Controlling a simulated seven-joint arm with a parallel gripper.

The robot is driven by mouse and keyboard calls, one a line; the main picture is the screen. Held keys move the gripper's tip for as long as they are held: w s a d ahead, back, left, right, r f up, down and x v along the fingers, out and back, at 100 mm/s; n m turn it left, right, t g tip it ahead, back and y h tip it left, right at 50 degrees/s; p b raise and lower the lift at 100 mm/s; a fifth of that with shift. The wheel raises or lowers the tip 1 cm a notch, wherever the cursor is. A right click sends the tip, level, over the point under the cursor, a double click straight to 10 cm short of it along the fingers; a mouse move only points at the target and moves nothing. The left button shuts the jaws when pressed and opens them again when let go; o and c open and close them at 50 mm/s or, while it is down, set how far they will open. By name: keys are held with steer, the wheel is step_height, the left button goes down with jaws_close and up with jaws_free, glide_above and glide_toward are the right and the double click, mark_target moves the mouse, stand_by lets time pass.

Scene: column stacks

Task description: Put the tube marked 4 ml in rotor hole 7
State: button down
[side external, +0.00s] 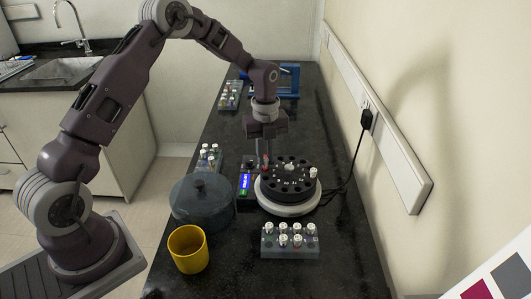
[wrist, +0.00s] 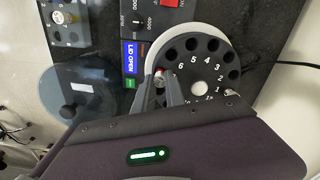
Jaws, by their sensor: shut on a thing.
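The black rotor (side external: 281,187) has numbered holes around its face and sits in a round white centrifuge body; its numbers 1 to 6 read in the wrist view (wrist: 200,72). My gripper (side external: 265,163) is shut on a tube with red showing (wrist: 158,74), upright at the rotor's left edge. In the wrist view the tube lines up with the hole position just past 6, where 7 would fall. That hole and its number are hidden by the tube and fingers. I cannot tell how far the tube is in, nor read its marking. Another white-capped tube (side external: 313,172) stands in hole 1.
A rack of several white-capped tubes (side external: 290,250) stands in front of the centrifuge; another (side external: 208,158) is at the left. The round dark lid (side external: 203,205) and a yellow cup (side external: 187,250) lie to the left. The display (wrist: 130,57) reads LID OPEN. A cable runs to the wall.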

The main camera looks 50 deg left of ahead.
steer(key=shift+f, duration=0.45)
steer(key=c, duration=1)
jaws_free()
steer(key=shift+r, duration=3.05)
